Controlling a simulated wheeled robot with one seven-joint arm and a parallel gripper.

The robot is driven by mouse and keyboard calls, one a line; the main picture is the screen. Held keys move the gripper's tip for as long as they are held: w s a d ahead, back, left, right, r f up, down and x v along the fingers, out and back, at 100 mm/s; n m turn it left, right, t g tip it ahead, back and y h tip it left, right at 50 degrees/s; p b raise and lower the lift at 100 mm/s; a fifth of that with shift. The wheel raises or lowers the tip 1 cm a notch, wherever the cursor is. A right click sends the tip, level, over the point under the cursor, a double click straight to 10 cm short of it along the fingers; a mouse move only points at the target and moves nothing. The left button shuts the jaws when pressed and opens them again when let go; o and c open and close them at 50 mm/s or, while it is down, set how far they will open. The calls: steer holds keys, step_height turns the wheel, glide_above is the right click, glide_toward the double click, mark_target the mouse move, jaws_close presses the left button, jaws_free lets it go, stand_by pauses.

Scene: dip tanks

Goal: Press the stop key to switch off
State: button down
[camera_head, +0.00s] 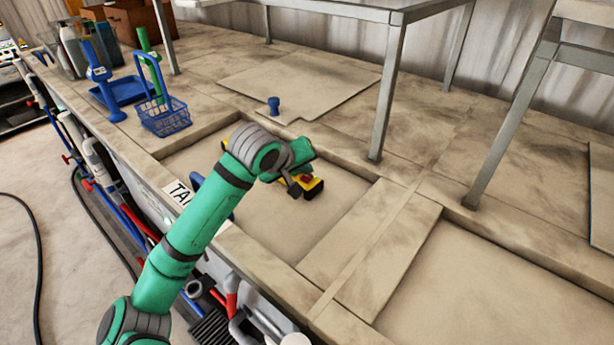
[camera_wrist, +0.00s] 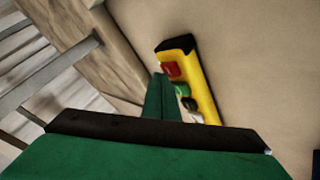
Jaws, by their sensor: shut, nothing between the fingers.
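A yellow control box (camera_wrist: 203,88) with black ends lies on the beige surface of a tank bay. It carries a red key (camera_wrist: 171,69), a green key (camera_wrist: 182,90) and a pale, dark-edged part. The box also shows in the head view (camera_head: 315,187), partly hidden by my arm; its red key (camera_head: 306,178) is visible there. My gripper (camera_wrist: 160,82) is shut and empty. In the wrist view its tip is beside the box, close to the red and green keys; I cannot tell whether it touches. In the head view my gripper (camera_head: 292,186) is at the box's left side.
A raised wooden-looking rim (camera_head: 340,235) surrounds the bay. Metal frame legs (camera_head: 389,95) stand behind it. A blue basket (camera_head: 165,118), a blue tray (camera_head: 125,91) and a small blue knob (camera_head: 274,105) are on the deck. Pipes run along the front left.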

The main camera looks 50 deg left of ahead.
mark_target(305, 179)
steer(key=shift+f, duration=0.45)
stand_by(1.0)
steer(key=shift+r, duration=0.85)
steer(key=shift+r, duration=2.5)
